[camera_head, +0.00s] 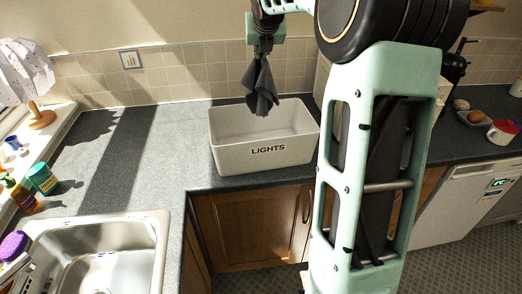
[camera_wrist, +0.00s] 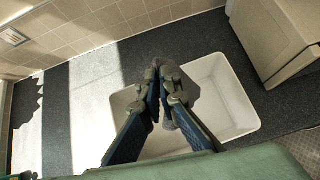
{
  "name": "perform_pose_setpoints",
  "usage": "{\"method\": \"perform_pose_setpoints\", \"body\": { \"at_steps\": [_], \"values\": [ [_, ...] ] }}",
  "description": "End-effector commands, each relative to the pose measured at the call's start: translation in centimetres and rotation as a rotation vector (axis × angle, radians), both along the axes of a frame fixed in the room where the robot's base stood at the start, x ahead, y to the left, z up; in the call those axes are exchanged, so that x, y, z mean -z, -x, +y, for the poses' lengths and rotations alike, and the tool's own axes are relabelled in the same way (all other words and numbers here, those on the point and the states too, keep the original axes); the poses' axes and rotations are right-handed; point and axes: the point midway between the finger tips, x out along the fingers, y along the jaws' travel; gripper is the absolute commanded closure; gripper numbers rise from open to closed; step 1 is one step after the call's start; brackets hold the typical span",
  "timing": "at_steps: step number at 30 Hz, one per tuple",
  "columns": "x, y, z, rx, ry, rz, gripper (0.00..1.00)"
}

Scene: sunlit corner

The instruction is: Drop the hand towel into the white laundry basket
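The dark grey hand towel (camera_head: 261,92) hangs bunched from my gripper (camera_head: 263,52). My gripper is shut on its upper part. The towel's lower folds hang over the back part of the white laundry basket (camera_head: 232,158), which is marked "LIGHTS" on its front. The basket stands upright on the counter, and its right side is partly hidden by my arm. In the wrist view the fingers (camera_wrist: 164,92) close around the towel (camera_wrist: 187,88), with the basket (camera_wrist: 232,118) below them. The part of the basket floor behind the fingers is hidden.
A steel sink (camera_head: 115,250) is at the lower left, with bottles and a green tub (camera_head: 42,179) beside it. A lamp (camera_head: 25,70) stands at the far left. The dark counter (camera_head: 165,135) left of the basket is clear. A red-and-white pot (camera_head: 502,132) is at right.

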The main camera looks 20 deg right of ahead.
Motion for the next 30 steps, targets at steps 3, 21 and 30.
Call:
{"method": "perform_pose_setpoints", "body": {
  "at_steps": [3, 21, 30],
  "values": [
    [0.5, 0.0, 0.0, 0.000, 0.000, 0.000, 1.00],
    [9.7, 0.0, 0.0, 0.001, 0.000, 0.001, 1.00],
    [14.2, 0.0, 0.0, -0.001, 0.000, 0.001, 1.00]
  ]
}}
